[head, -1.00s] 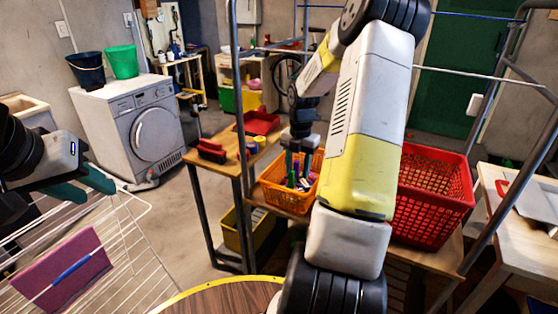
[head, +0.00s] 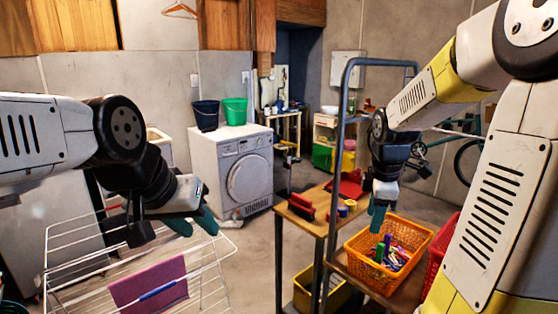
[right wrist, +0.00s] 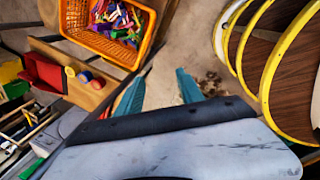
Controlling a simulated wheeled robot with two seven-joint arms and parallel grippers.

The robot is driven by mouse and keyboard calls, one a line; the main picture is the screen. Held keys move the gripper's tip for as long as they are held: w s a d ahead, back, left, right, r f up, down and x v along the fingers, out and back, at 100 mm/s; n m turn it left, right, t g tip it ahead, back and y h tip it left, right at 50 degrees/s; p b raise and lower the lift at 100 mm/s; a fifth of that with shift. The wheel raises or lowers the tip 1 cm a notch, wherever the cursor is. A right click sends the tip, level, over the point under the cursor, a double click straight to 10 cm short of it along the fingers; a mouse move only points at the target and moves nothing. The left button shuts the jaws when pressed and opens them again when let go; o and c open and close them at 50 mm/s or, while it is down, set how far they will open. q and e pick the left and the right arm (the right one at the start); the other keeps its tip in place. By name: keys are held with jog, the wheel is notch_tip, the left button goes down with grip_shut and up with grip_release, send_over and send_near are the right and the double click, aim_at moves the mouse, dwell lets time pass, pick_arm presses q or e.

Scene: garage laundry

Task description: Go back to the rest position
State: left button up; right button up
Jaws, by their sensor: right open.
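My left gripper (head: 193,222) hangs above the right part of the white drying rack, its two teal fingers apart with nothing between them. My right gripper (head: 377,214) points down near the back left corner of the orange basket (head: 357,256) in the head view. In the right wrist view its teal fingers (right wrist: 160,92) are spread, with only grey floor seen between them. The orange basket (right wrist: 82,36) holds several colourful clothespins and sits to the upper left there. My right forearm fills the right side of the head view.
A drying rack (head: 213,272) with a purple cloth (head: 150,286) stands at lower left. A blue-grey upright post (head: 333,180) rises beside the wooden shelf (head: 308,213). A red basket (head: 438,255) is partly hidden by my arm. A washing machine (head: 210,170) stands behind; floor in the middle is clear.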

jog(key=s+a+r+m+t+y, duration=0.1)
jog(key=s+a+r+m, duration=0.3)
jog(key=s+m, duration=0.3)
jog(key=s+a+r+m+t+y, duration=0.1)
jog(key=s+a+r+m+t, duration=0.1)
jog(key=s+a+r+m, duration=0.2)
jog(key=s+a+m, duration=0.2)
jog(key=s+m, duration=0.2)
jog(key=shift+s+t+y, duration=0.2)
jog(key=shift+t+y, duration=0.1)
